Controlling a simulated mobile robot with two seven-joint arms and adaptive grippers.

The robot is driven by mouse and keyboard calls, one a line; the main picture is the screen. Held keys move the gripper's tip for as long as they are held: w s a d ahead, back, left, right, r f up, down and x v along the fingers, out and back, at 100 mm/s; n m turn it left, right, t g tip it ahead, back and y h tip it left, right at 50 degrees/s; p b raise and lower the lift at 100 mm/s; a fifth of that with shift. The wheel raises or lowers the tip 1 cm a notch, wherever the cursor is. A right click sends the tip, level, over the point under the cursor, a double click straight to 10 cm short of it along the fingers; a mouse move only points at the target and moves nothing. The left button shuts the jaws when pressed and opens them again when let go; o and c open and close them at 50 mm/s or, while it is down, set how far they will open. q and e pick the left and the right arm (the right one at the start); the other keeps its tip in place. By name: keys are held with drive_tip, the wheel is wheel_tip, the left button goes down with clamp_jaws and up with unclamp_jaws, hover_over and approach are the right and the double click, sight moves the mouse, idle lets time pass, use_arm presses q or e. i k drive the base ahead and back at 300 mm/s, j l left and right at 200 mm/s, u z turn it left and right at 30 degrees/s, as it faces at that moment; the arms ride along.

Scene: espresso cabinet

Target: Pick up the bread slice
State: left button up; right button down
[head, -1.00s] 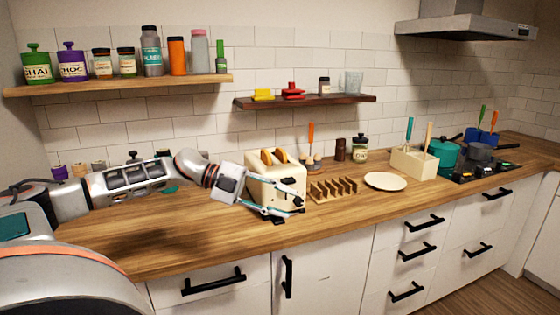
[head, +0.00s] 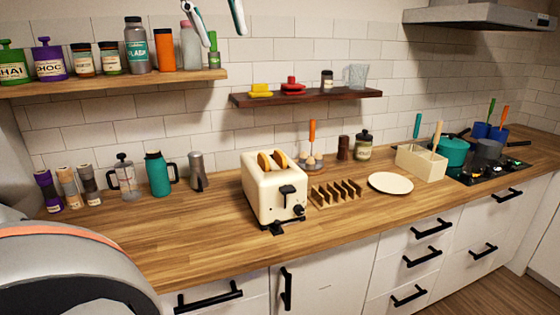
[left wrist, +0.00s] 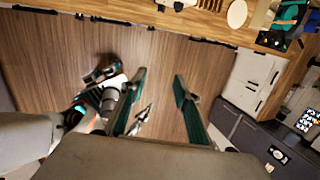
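Two browned bread slices, a left one (head: 265,161) and a right one (head: 280,158), stand in the slots of the cream toaster (head: 262,195), their tops showing above it. Their lower parts are hidden in the slots. My left gripper (head: 216,18) is at the top edge of the head view, high above and apart from the toaster. Its fingers are spread. The left wrist view shows the same gripper (left wrist: 160,100) open with nothing between its fingers, over the wooden floor.
A wooden rack (head: 335,192) and a white plate (head: 390,182) lie right of the toaster. A teal jug (head: 158,174) and a French press (head: 125,178) stand to its left. Shelves, including a dark one (head: 305,98), hang above. The counter's left front is clear.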

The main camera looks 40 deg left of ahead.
sight(279, 156)
drive_tip(key=i+j, duration=0.9)
drive_tip(key=j, duration=0.25)
